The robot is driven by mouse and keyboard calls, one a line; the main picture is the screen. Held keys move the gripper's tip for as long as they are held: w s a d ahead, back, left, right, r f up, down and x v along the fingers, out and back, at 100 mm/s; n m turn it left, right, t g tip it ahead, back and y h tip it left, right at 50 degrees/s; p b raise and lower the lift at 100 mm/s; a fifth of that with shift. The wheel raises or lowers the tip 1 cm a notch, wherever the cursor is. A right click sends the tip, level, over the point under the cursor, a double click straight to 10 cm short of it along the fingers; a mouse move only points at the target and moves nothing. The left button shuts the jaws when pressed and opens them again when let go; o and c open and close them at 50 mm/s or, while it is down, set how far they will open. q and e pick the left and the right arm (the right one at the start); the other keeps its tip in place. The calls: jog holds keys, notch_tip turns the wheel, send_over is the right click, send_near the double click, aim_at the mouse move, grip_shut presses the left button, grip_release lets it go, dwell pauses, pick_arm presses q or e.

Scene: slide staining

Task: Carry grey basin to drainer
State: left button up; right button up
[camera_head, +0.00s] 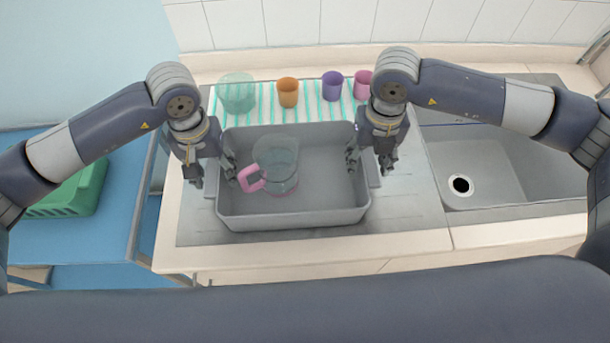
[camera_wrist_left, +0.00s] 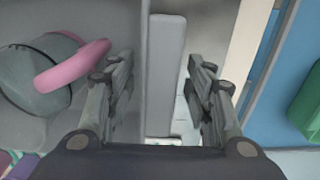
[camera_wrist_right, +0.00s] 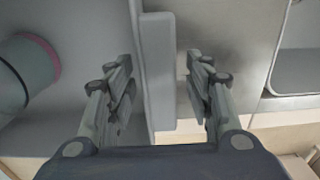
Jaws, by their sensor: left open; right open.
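The grey basin (camera_head: 292,218) sits on the drainer (camera_head: 408,212), the grey ribbed surface left of the sink. A clear jug with a pink handle (camera_head: 278,165) stands inside the basin. My left gripper (camera_head: 212,178) is open at the basin's left end, its fingers on either side of the wall and grey handle (camera_wrist_left: 165,75). My right gripper (camera_head: 371,165) is open at the right end, its fingers on either side of that wall and handle (camera_wrist_right: 158,70). I cannot tell whether the fingers touch the basin.
A striped cloth (camera_head: 312,108) behind the basin holds a clear green beaker (camera_head: 237,92), an orange cup (camera_head: 288,92), a purple cup (camera_head: 332,86) and a pink cup (camera_head: 363,84). The sink (camera_head: 500,165) is to the right. A green rack (camera_head: 75,195) stands on the blue table at left.

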pick_arm(q)
jog(key=shift+r, duration=0.1)
pick_arm(e)
jog(key=shift+r, duration=0.2)
pick_arm(q)
notch_tip(320, 180, up, 12)
pick_arm(e)
notch_tip(320, 180, up, 12)
jog(key=shift+f, duration=0.2)
jog(key=shift+f, duration=0.1)
dwell(0.7)
